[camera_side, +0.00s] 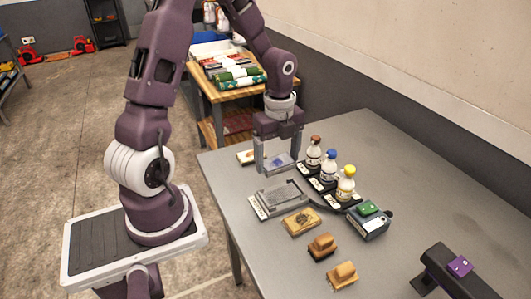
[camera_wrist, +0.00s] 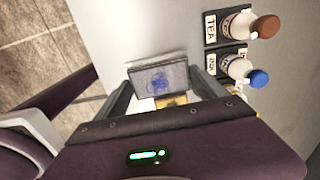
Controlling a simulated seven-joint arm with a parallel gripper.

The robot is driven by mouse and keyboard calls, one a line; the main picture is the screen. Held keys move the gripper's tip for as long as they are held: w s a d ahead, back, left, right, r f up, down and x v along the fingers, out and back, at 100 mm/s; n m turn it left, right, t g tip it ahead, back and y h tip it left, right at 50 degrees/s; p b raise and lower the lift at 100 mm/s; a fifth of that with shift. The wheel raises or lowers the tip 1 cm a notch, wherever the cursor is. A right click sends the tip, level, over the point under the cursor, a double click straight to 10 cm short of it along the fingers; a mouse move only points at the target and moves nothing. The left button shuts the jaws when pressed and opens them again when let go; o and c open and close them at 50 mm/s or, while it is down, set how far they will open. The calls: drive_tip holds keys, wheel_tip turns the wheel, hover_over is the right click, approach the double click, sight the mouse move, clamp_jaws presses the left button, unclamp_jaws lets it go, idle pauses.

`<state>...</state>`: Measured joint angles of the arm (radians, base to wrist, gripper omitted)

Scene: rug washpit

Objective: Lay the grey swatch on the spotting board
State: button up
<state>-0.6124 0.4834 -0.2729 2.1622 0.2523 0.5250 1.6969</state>
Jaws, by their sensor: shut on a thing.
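My gripper (camera_side: 277,168) is shut on the grey swatch (camera_side: 280,161), which has a blue stain. The swatch spans the space between the two fingers and also shows in the wrist view (camera_wrist: 146,76). It is held near the far edge of the table, behind the spotting board. The spotting board (camera_side: 262,204) is a flat grey plate with a pale label on its front left edge. It lies on the table, and its top looks bare. I cannot tell exactly how high the swatch is above the table.
A grey box with a green top (camera_side: 371,221) is further right.

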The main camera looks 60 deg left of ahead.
sight(280, 194)
drive_tip(key=d, duration=0.3)
drive_tip(key=shift+f, duration=3)
drive_tip(key=shift+f, duration=0.2)
drive_tip(key=shift+f, duration=0.25)
drive_tip(key=o, duration=1.3)
drive_tip(key=shift+s, duration=0.1)
drive_tip(key=shift+s+f, duration=0.1)
